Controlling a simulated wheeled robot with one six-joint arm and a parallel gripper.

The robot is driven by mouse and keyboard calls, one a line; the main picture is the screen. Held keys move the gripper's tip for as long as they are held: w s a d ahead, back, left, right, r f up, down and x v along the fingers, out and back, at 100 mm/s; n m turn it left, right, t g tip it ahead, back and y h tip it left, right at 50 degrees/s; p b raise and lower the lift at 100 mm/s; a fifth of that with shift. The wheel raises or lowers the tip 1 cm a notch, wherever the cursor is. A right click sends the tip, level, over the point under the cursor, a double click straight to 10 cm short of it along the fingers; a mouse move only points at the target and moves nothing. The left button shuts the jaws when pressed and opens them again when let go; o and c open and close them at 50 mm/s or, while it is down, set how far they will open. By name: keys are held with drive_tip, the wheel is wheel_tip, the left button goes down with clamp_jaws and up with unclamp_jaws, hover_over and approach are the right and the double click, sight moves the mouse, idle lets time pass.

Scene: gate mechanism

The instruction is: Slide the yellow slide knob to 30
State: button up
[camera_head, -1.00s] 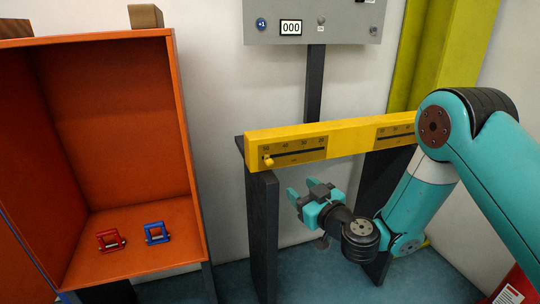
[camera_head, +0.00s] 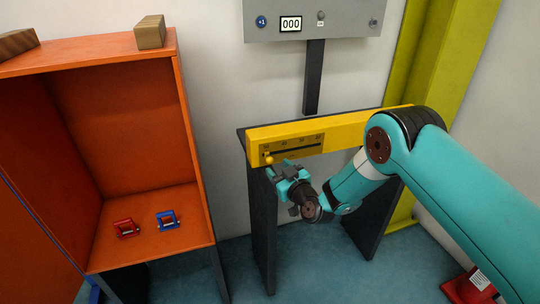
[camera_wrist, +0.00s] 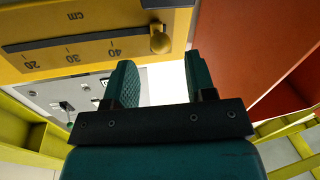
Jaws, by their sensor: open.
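The yellow slide knob (camera_head: 268,158) sits at the left end of a dark slot in the yellow beam's scale panel (camera_head: 300,148). In the wrist view the knob (camera_wrist: 160,42) stands past the 40 mark of the cm scale, on the side away from 30 and 20. My gripper (camera_head: 279,168) is open and empty, just below and right of the knob in the head view. In the wrist view the knob lies just beyond the two fingertips (camera_wrist: 161,76), sideways between them. I see no clear contact with it.
The yellow beam (camera_head: 355,128) rests on dark upright supports (camera_head: 262,225). A grey panel (camera_head: 345,22) with a 000 display is above. An orange cabinet (camera_head: 140,130) with a red (camera_head: 126,228) and a blue (camera_head: 167,219) handled piece stands left. The blue floor in front is mostly clear.

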sight(272, 162)
drive_tip(key=shift+x, duration=2.75)
clamp_jaws()
